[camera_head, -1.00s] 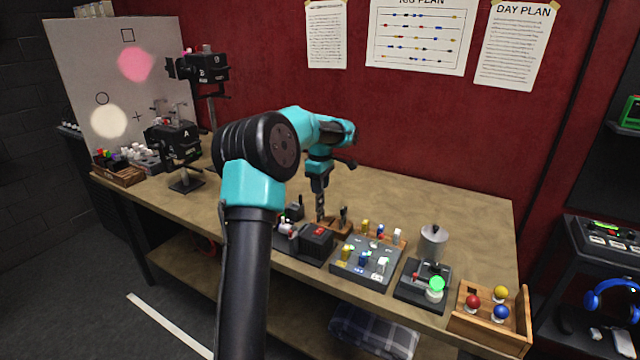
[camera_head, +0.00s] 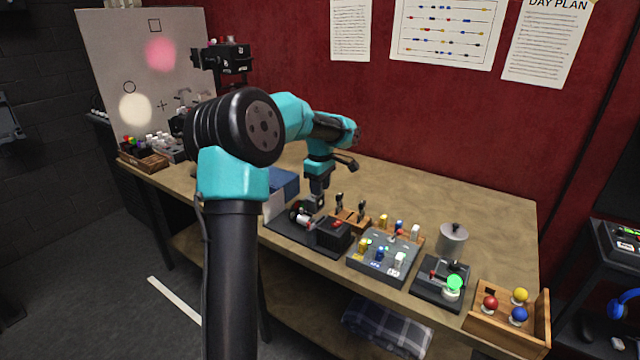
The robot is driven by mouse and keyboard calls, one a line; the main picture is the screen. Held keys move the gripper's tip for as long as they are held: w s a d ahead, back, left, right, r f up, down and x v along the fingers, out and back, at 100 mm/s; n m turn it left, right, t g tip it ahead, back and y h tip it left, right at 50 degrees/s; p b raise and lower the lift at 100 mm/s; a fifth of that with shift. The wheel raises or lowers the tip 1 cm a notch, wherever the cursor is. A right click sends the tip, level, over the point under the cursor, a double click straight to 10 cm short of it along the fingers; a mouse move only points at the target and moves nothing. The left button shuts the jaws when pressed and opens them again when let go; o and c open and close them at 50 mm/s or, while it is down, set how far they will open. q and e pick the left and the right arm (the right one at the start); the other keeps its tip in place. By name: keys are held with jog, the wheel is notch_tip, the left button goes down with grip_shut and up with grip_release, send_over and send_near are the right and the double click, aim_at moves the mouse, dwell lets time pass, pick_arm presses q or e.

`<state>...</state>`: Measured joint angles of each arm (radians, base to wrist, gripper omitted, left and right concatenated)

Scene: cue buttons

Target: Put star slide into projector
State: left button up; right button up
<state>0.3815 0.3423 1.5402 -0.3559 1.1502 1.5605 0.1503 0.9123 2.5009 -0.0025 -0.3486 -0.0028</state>
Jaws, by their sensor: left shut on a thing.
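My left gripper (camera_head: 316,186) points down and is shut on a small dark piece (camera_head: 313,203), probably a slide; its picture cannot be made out. The gripper is left of a small wooden rack (camera_head: 350,221) that holds two dark upright handles (camera_head: 338,202). Below and close to it is a black device (camera_head: 328,236) with a red light and a pale round part (camera_head: 304,220), which looks like the projector. I cannot tell whether the held piece touches it. No star mark is readable. My right gripper is out of view.
To the right stand a grey panel with colored pegs (camera_head: 384,257), a device with a green lit button (camera_head: 453,284) and a wooden box with colored knobs (camera_head: 500,318). A blue-topped box (camera_head: 284,183) stands behind the gripper's left. The back right tabletop (camera_head: 430,205) is clear.

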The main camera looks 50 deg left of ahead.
pick_arm(q)
jog(key=shift+f, duration=1.4)
jog(key=shift+f, duration=3.4)
dwell(3.1)
